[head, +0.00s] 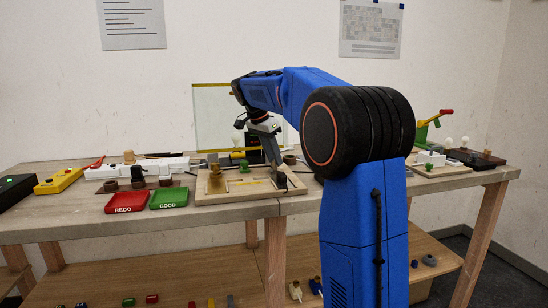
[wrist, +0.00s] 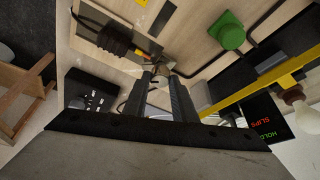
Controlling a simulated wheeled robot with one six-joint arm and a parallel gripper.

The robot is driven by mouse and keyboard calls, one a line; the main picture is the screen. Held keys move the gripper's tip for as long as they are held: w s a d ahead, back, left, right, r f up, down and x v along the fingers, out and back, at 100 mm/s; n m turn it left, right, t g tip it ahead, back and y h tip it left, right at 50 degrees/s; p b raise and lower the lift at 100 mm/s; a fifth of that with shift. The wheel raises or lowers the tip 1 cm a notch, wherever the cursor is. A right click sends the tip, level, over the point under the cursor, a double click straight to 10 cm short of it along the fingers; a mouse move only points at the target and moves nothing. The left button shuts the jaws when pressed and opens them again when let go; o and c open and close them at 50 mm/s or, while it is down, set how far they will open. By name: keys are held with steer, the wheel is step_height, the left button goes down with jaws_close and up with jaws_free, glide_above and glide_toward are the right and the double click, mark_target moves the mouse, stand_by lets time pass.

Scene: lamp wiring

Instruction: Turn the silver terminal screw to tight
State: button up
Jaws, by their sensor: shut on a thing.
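The silver terminal screw (wrist: 164,58) shows as a small grey metal piece at my fingertips in the wrist view. My gripper (wrist: 160,74) points at the wooden wiring board (wrist: 195,38) and is shut on the screw. The fingers partly cover it, so its turn position cannot be told. A green knob (wrist: 230,31) stands apart on the board, to the right. A black cable end with coloured wires (wrist: 122,41) lies at the left of the screw. In the head view my gripper (head: 279,180) is at the right part of the board (head: 240,198).
A red REDO tray (head: 126,202) and a green GOOD tray (head: 169,198) lie left of the board. A brass post (head: 216,181) stands on the board's left part. A yellow bar (wrist: 258,84) and a bulb (wrist: 306,112) show at right in the wrist view.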

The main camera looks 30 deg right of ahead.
steer(key=shift+w+m+g, duration=0.15)
steer(key=shift+m+g, duration=0.65)
steer(key=shift+m, duration=1.2)
steer(key=o, duration=1)
steer(key=shift+o, duration=0.2)
steer(key=v, duration=0.7)
steer(key=shift+r, duration=0.25)
steer(key=shift+w+a, duration=0.1)
